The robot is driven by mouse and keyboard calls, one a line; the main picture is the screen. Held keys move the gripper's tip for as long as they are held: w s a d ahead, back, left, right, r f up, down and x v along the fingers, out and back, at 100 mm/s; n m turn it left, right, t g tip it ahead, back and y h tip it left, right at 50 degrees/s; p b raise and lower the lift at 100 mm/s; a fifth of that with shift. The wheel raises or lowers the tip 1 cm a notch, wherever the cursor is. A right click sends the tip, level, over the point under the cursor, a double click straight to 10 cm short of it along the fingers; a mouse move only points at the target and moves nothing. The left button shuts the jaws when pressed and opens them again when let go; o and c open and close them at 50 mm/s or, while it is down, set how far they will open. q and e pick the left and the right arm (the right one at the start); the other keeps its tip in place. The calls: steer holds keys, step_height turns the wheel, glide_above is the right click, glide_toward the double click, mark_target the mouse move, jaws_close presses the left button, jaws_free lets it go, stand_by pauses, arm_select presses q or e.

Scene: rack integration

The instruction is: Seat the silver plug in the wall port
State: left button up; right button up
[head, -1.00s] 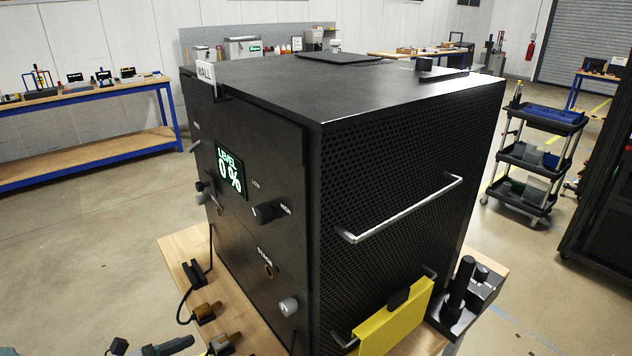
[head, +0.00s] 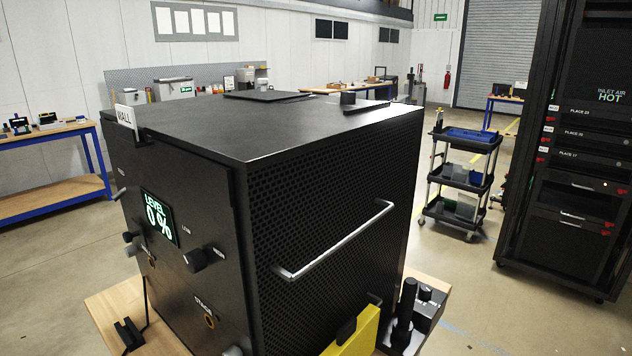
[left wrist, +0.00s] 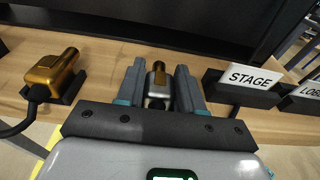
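The silver plug (left wrist: 158,92), with a brown-gold tip, sits between the two fingers of my left gripper (left wrist: 159,80) in the left wrist view. The fingers lie close along both its sides; I cannot tell whether they grip it. It appears to be at the wooden bench top, beside the STAGE sign. The head view shows neither the silver plug nor either gripper. A WALL sign (head: 125,115) stands on the top front edge of the black cabinet (head: 270,210). I cannot make out which opening is the wall port.
A gold plug (left wrist: 52,70) with a black cable rests left of my left gripper. The STAGE sign (left wrist: 251,78) stands to its right. The cabinet front has a LEVEL 0 % display (head: 158,220), knobs and a STAGE hole (head: 210,321). A yellow block (head: 352,332) is at the cabinet's side.

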arm_select(q)
jaws_close()
steer(key=shift+r+p, duration=1.35)
steer(key=shift+r, duration=0.7)
steer(key=w+a+r+p, duration=0.4)
steer(key=a+r, duration=0.3)
steer(key=r, duration=0.2)
steer(key=w+a+r+p, duration=0.5)
steer(key=w+a+r, duration=0.1)
steer(key=r, duration=0.3)
steer(key=shift+w+a, duration=0.3)
steer(key=shift+a, duration=0.2)
steer(key=shift+w+d, duration=0.1)
steer(key=shift+r+x, duration=0.2)
steer(key=shift+x, duration=1.15)
steer(key=shift+r+x, duration=0.25)
steer(key=shift+x, duration=1.15)
